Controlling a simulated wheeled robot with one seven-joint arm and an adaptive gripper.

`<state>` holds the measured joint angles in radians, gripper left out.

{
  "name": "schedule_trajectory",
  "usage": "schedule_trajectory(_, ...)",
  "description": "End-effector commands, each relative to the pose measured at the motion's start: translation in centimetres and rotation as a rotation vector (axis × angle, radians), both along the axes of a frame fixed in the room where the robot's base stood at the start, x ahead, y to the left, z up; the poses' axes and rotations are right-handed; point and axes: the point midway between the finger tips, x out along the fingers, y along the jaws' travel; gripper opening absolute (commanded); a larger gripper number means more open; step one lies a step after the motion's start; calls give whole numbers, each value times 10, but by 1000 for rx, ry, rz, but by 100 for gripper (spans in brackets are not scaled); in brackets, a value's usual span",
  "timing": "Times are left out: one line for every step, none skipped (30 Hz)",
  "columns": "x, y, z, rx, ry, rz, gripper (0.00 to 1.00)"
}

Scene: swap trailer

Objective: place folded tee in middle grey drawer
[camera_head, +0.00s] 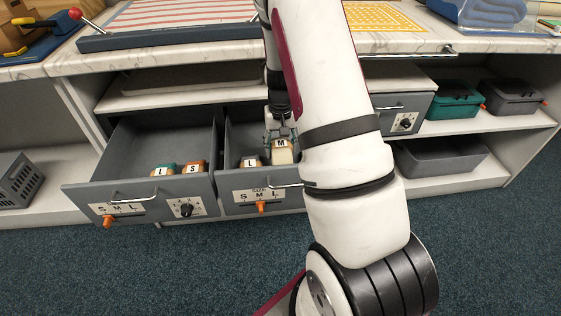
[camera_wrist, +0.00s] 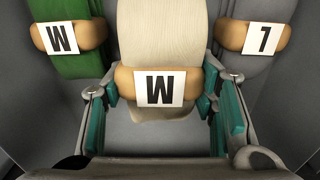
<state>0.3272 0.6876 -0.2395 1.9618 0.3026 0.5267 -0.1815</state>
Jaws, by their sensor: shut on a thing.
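The folded tee, cream with a tan band and an M label, is in the head view (camera_head: 283,156) and in the centre of the wrist view (camera_wrist: 170,40). My gripper (camera_head: 281,136) is shut on it; the teal finger pads (camera_wrist: 165,115) lie on either side of its banded end. The tee is inside the open middle grey drawer (camera_head: 235,205), beside an L-labelled bundle (camera_head: 250,161). In the wrist view, a green M bundle (camera_wrist: 75,60) and a grey L bundle (camera_wrist: 255,15) flank it. I cannot tell whether it touches the drawer floor. My arm hides the drawer's right part.
The left grey drawer (camera_head: 105,190) is open, with L and S bundles inside. The right drawer (camera_head: 402,122) is shut. A teal box (camera_head: 452,102) and dark bins sit on the right shelves.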

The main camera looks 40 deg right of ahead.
Motion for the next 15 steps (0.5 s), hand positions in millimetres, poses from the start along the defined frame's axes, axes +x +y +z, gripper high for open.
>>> schedule_trajectory(0, 0, -7, 1, 1, 0, 21)
schedule_trajectory(0, 0, -9, 1, 1, 1, 21)
schedule_trajectory(0, 0, -12, 0, 0, 1, 21)
schedule_trajectory(0, 0, -14, 0, 0, 1, 21)
schedule_trajectory(0, 0, -17, 0, 0, 2, 21)
schedule_trajectory(0, 0, -22, 0, 0, 2, 21)
schedule_trajectory(0, 0, -27, 0, 0, 2, 21)
schedule_trajectory(0, 0, -32, 1, 1, 2, 21)
schedule_trajectory(0, 0, -38, 1, 1, 1, 21)
schedule_trajectory(0, 0, -41, 1, 0, 1, 21)
schedule_trajectory(0, 0, -44, 1, 0, 1, 21)
schedule_trajectory(0, 0, -46, 1, -1, 1, 21)
schedule_trajectory(1, 0, -46, 0, -1, 1, 21)
schedule_trajectory(1, 0, -46, 0, -1, 1, 21)
schedule_trajectory(1, 0, -45, 0, -2, 1, 21)
